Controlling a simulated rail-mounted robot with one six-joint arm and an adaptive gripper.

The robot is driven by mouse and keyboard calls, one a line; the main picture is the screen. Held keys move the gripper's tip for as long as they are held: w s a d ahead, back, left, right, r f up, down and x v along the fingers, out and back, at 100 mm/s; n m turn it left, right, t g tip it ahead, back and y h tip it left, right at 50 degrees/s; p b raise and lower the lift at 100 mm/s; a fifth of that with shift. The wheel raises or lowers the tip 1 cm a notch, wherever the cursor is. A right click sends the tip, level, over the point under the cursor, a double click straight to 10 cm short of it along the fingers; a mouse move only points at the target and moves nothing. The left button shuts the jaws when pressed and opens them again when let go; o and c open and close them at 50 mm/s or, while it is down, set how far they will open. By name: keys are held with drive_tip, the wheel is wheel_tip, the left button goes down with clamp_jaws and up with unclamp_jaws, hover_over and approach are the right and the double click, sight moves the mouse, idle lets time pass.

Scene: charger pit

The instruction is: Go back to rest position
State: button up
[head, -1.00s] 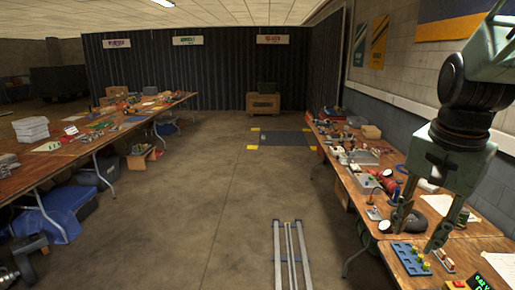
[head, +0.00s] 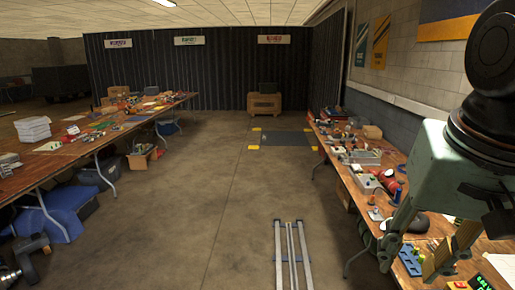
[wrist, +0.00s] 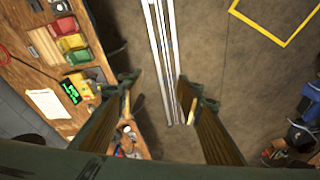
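My gripper (head: 409,264) is at the lower right of the head view, over the near part of the right-hand workbench. In the wrist view, my gripper (wrist: 157,95) has its two fingers well apart with nothing between them. It points down, with floor and the rail showing between and beyond the fingertips. My arm stands large at the right edge of the head view and hides part of the bench.
The right workbench (head: 352,176) carries a blue block (head: 411,262), a green-lit display (head: 482,284) and many small items. The wrist view shows coloured bins (wrist: 72,42). A floor rail (head: 286,250) runs mid-aisle. The left table (head: 62,170) is cluttered.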

drive_tip(key=s+a+n, duration=0.3)
drive_tip(key=s+n, duration=0.1)
drive_tip(key=s, duration=0.4)
drive_tip(key=shift+s+a+t, duration=0.25)
drive_tip(key=shift+a+t, duration=0.15)
drive_tip(key=shift+w+d, duration=0.1)
